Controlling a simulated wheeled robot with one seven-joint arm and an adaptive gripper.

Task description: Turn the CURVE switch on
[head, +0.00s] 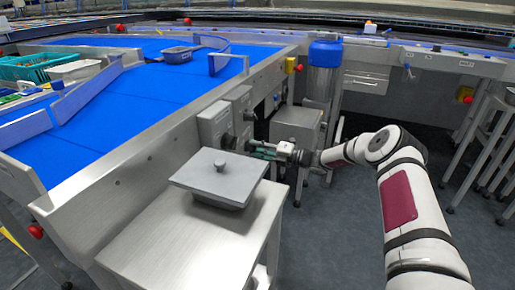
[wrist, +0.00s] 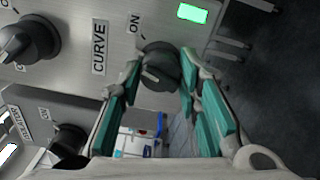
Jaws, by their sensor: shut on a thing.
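The CURVE switch is a dark round knob (wrist: 160,66) on a grey metal panel, beside a white CURVE label (wrist: 99,47). An ON label (wrist: 134,23) with a short tick mark is above and left of the knob. A pale pointer line on the knob lies off to the side of that tick. My gripper (wrist: 161,68) has its green-padded fingers on both sides of the knob, shut on it. In the head view my gripper (head: 262,150) reaches the grey control boxes (head: 214,121) on the conveyor's side; the knob it holds is hard to make out there.
A second dark knob (wrist: 28,38) is left of CURVE, and a green lit indicator (wrist: 192,14) is above right. A steel table (head: 160,250) with a lidded grey container (head: 222,180) stands just before the boxes. A blue-topped cylinder (head: 325,53) rises behind my gripper. Open floor lies right.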

